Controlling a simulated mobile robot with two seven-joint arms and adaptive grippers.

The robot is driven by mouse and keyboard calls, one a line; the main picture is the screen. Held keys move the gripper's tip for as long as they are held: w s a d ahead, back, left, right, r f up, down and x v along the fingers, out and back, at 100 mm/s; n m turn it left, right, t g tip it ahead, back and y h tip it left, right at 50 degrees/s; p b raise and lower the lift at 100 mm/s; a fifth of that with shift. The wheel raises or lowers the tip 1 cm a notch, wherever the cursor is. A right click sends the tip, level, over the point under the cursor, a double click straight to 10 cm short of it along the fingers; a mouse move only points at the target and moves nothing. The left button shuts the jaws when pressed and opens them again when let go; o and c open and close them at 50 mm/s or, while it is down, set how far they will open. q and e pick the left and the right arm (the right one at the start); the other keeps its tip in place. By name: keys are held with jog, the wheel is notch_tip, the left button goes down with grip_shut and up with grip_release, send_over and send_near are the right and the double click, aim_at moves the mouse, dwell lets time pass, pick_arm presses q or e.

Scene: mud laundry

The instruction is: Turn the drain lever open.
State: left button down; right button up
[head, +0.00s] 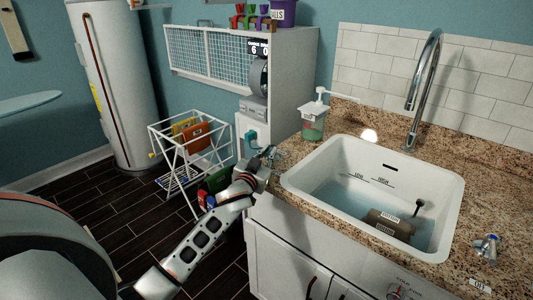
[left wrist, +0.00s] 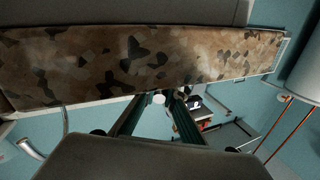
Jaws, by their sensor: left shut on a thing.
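The white sink (head: 302,180) is set in a speckled stone counter and holds bluish water. A chrome lever with a blue part (head: 488,244) stands on the counter right of the sink, above a small label too small to read. A brown labelled object (head: 388,224) with a dark upright stem lies in the water. I cannot tell for sure which is the drain lever. My left gripper (head: 262,153) is at the counter's far left end, well away from both. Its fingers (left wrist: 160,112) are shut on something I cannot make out. My right gripper is not in view.
A soap pump bottle (head: 313,122) and tall chrome faucet (head: 423,88) stand behind the sink. A white drying rack (head: 190,150) is on the floor at left. The counter edge (left wrist: 150,65) is close above my left fingers in the wrist view.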

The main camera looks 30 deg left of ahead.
pick_arm(q)
jog(key=shift+w+d+f+n+y+b, duration=0.1)
jog(key=shift+d+f+n+y+b, duration=0.2)
jog(key=shift+n+y+b, duration=0.45)
jog(key=shift+w+d+r+n+g+y+b, duration=0.15)
jog(key=shift+n+g+y+b, duration=0.3)
jog(key=shift+y, duration=0.3)
jog(key=shift+s+d+f+n+g+y+b, duration=0.15)
jog(key=shift+n+g+y+b, duration=0.15)
jog(key=shift+y+b, duration=0.3)
jog(key=shift+w+r+y, duration=0.15)
jog(key=shift+r+y, duration=0.1)
jog(key=shift+y, duration=0.15)
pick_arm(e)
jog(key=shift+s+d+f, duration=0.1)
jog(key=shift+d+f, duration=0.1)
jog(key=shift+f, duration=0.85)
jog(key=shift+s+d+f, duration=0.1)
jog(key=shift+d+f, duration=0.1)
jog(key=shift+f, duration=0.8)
pick_arm(q)
jog(key=c, duration=2.1)
grip_release()
jog(key=shift+c, duration=0.2)
jog(key=shift+r, duration=0.15)
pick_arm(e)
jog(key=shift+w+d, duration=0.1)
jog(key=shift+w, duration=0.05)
pick_arm(q)
notch_tip(320, 180, up, 10)
